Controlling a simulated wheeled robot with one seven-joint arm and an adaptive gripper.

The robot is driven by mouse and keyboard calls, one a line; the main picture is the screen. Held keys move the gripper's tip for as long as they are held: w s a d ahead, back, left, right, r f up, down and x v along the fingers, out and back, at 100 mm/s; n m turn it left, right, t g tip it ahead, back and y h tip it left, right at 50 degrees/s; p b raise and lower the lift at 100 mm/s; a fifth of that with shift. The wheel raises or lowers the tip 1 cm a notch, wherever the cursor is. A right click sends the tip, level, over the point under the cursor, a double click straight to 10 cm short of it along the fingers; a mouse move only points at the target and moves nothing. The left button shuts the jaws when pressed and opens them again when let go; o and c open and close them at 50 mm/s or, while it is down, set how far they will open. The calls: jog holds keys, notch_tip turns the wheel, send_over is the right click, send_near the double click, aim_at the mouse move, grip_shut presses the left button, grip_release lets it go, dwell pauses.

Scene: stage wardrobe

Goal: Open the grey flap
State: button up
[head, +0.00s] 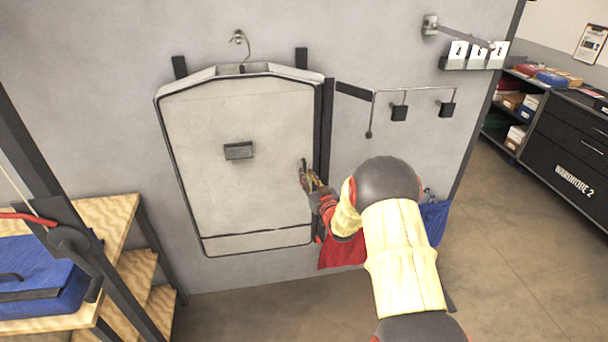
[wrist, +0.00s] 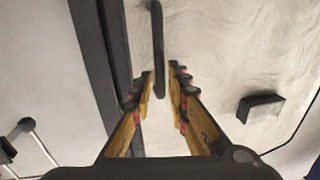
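The grey flap (head: 245,200) is a large pale panel with a dark edge, set upright on the grey wall. It looks shut. It fills much of the wrist view (wrist: 225,60). A dark bar handle (wrist: 157,45) stands on it near its right edge in the head view. My gripper (head: 307,178) is at that edge, reaching from the right. In the wrist view my gripper (wrist: 161,73) has its fingers apart, one on each side of the handle's near end. Narrow gaps seem to show beside the handle; contact is not clear.
A small dark block (head: 239,151) sits mid-flap. A dark upright strip (head: 325,130) runs beside the flap's right edge. A rail with hooks (head: 412,93) is to the right. Red cloth (head: 340,253) hangs below my wrist. A wooden shelf with a blue case (head: 40,270) stands left.

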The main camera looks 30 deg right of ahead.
jog(key=shift+w+d, duration=0.1)
jog(key=shift+w, duration=1.25)
jog(key=shift+c, duration=0.9)
grip_shut()
